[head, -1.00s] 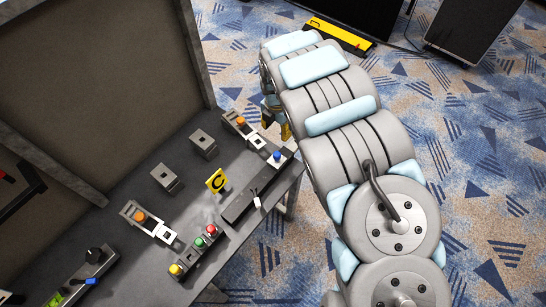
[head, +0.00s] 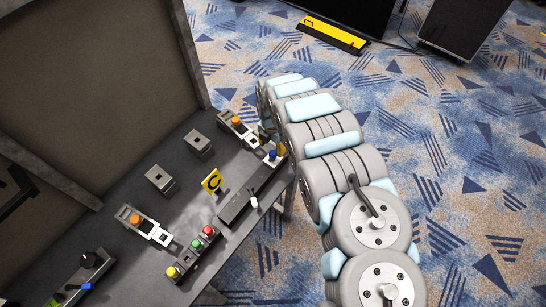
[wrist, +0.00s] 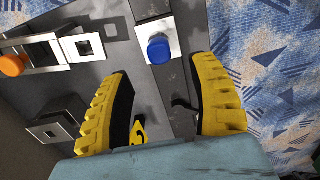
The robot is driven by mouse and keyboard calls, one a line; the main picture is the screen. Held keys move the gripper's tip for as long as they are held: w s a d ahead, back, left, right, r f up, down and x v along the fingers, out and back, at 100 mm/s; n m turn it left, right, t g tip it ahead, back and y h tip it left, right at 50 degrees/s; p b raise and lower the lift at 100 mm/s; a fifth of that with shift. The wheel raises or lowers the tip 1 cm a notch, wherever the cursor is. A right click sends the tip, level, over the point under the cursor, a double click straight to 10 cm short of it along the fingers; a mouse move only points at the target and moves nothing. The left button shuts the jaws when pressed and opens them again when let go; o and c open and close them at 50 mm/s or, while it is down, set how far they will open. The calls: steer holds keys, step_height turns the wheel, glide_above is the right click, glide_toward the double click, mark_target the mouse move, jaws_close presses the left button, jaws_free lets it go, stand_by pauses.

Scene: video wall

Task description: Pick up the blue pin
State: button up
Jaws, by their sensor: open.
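The blue pin (head: 273,155) stands at the far right end of a dark rail on the grey workbench. In the wrist view, the blue pin (wrist: 159,49) sits on a pale square plate, with its rounded top facing the camera. My gripper (wrist: 163,72) is open, with its two ribbed yellow fingers spread wide. The pin lies between and just beyond the fingertips in that picture, and nothing is held. In the head view my arm partly hides the gripper beside the pin, and the height of the fingers above it cannot be told.
An orange button (head: 236,121) on a bracket stands close behind the pin. A yellow tag (head: 212,181), grey blocks (head: 160,178) and a dark rail (head: 246,199) share the bench. A red button (head: 208,230) is nearer the front. Patterned carpet lies beyond the bench's right edge.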

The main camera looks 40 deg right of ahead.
mark_target(273, 153)
steer(key=shift+f, duration=1.55)
steer(key=shift+w+d+f, duration=0.1)
steer(key=shift+d+f, duration=0.1)
steer(key=shift+f, duration=1.55)
jaws_close()
